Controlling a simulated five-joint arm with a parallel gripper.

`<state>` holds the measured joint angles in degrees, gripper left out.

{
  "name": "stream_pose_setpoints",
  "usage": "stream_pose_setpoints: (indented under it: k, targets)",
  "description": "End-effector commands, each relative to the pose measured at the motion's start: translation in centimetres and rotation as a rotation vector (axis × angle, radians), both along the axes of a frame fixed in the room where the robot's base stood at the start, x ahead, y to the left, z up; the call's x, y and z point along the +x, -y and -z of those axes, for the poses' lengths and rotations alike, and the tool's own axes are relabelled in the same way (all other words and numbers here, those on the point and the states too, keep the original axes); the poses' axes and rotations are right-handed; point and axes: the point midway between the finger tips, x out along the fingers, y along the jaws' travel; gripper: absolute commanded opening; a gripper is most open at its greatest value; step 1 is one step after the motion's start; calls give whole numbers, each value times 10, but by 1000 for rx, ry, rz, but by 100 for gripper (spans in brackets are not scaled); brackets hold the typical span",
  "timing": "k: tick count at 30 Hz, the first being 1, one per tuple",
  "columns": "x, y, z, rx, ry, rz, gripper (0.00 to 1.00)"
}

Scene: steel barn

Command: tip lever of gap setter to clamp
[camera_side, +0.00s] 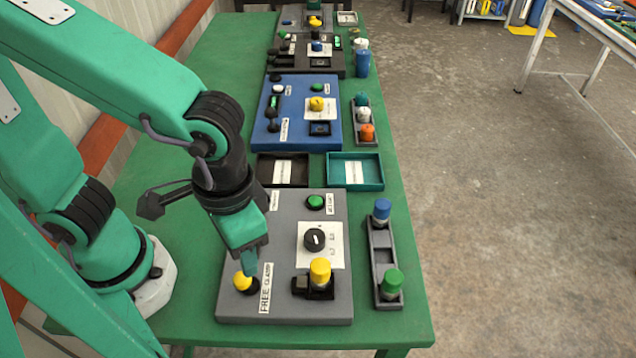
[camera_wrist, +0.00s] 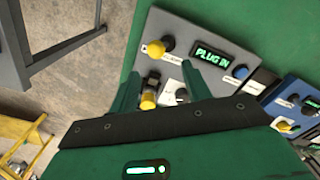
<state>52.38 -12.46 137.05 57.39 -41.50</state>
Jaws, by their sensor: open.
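The nearest grey panel (camera_side: 232,310) carries a lever with a yellow knob (camera_side: 243,280) on a dark round base, at its front left. A white label (camera_side: 266,288) stands beside it; its small lettering is hard to read. My gripper (camera_side: 252,266) is over this corner, pointing down, its tips close to the yellow knob; I cannot tell if they touch it. In the wrist view my gripper (camera_wrist: 163,68) is open, and the yellow knob (camera_wrist: 158,47) shows beyond and between its two fingers. The lever's stem is not clearly visible.
The panel also holds a black dial (camera_side: 314,240), a yellow-capped block (camera_side: 320,271), a green button (camera_side: 315,202) and a "PLUG IN" display (camera_wrist: 212,55). A grey rack (camera_side: 384,250) with blue and green caps stands to the right. Two trays (camera_side: 355,172) lie behind.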

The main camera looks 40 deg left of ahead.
Motion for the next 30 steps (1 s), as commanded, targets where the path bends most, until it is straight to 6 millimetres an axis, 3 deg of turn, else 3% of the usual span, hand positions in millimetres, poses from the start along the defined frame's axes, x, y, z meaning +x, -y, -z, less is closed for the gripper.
stream_pose_setpoints:
  k: [6, 17, 30]
  targets:
    - [-12, 8, 6, 30, -18, 12, 48]
    - [-12, 8, 13, 31, -20, 11, 48]
    - [-11, 2, 58, 32, -22, 11, 48]
